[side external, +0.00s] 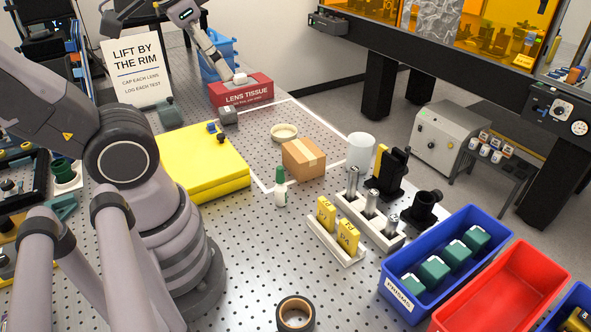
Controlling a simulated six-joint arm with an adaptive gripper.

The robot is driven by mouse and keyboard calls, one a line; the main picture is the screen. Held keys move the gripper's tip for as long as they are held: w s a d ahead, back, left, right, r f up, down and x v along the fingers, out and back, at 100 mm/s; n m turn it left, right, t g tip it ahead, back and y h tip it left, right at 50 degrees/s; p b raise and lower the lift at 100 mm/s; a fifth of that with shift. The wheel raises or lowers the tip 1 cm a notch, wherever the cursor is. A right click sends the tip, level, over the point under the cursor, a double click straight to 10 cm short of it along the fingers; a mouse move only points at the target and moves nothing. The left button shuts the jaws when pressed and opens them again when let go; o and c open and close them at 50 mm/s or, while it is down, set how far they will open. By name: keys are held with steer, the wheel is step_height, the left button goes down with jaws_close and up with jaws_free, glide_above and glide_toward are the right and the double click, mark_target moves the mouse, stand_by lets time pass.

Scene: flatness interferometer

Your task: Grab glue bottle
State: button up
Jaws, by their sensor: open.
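The glue bottle (281,194) is a small white bottle with a green cap. It stands upright on the perforated metal table (262,235), in front of a small cardboard box (304,159) and a little to its left. Nothing is touching the bottle. My arm's large grey links fill the left side of the side external view.
Left of the bottle lies a yellow block (205,170). To the right stand a white rack (336,243) with yellow boxes, black mounts (389,174), a blue bin (447,262) and a red bin (505,287). A tape roll (295,314) lies in front. Table around the bottle is mostly clear.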

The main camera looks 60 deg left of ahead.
mark_target(280, 171)
steer(key=w+d+f+m+t+y, duration=0.1)
steer(key=w+f+m+y, duration=0.3)
steer(key=f+m, duration=0.5)
steer(key=w+d+f+m+t+y, duration=0.1)
steer(key=f+m+t+y, duration=0.1)
steer(key=f+m+y, duration=0.7)
steer(key=w+d+f+m+t+y, duration=0.1)
steer(key=w+f+m+y, duration=0.35)
steer(key=f, duration=0.85)
steer(key=shift+w+a+f+m+h, duration=0.1)
steer(key=shift+w+a+m+h, duration=0.2)
steer(key=shift+w+a, duration=1.1)
steer(key=shift+w+a+f+m+h, duration=0.15)
steer(key=shift+w+a+h, duration=0.2)
steer(key=shift+a, duration=2.2)
steer(key=shift+w+a+r+m+h, duration=0.15)
steer(key=shift+w+a+h, duration=0.4)
steer(key=shift+a, duration=1.45)
steer(key=shift+w+f, duration=0.1)
steer(key=shift+w, duration=0.05)
jaws_close()
